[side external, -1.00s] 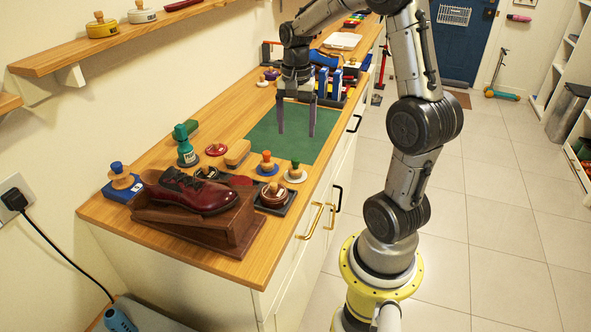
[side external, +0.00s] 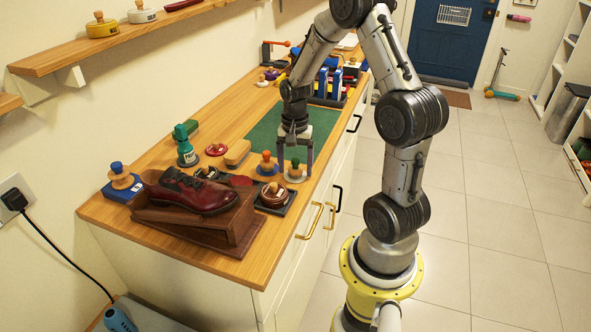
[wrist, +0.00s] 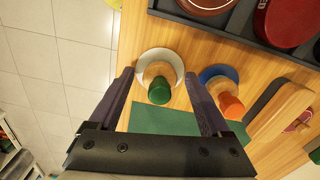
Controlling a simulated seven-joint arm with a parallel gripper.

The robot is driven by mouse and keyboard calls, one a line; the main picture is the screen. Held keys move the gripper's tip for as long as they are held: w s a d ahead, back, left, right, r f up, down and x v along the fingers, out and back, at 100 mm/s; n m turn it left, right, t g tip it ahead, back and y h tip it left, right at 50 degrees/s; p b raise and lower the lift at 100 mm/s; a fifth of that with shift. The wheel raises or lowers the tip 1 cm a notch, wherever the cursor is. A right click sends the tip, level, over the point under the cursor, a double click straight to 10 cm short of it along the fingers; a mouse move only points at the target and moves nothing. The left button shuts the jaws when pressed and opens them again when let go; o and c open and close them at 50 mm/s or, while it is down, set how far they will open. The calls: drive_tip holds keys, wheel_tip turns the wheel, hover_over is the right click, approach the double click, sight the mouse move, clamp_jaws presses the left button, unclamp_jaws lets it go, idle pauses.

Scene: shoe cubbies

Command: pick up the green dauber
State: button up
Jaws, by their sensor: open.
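The green dauber (side external: 295,164) has a green knob on a wooden stem and stands on a pale round dish near the counter's front edge. It also shows in the wrist view (wrist: 159,91), between my two fingers. My gripper (side external: 294,172) is open and empty, pointing down, with one finger to each side of the dauber. In the wrist view my gripper (wrist: 160,75) shows a gap on both sides of the dauber. I cannot tell exactly how far down the fingertips are.
An orange dauber (wrist: 230,103) on a blue dish stands close beside the right finger in the wrist view. A wooden brush (side external: 237,152), a polish tin (side external: 273,196) and a shoe (side external: 193,192) are nearby.

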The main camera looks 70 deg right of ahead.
drive_tip(key=shift+f, duration=0.1)
drive_tip(key=shift+c, duration=0.4)
clamp_jaws()
drive_tip(key=shift+r, duration=0.65)
drive_tip(key=s+a+r, duration=0.8)
drive_tip(key=s+r, duration=0.3)
drive_tip(key=shift+a+r, duration=0.3)
drive_tip(key=shift+r, duration=0.1)
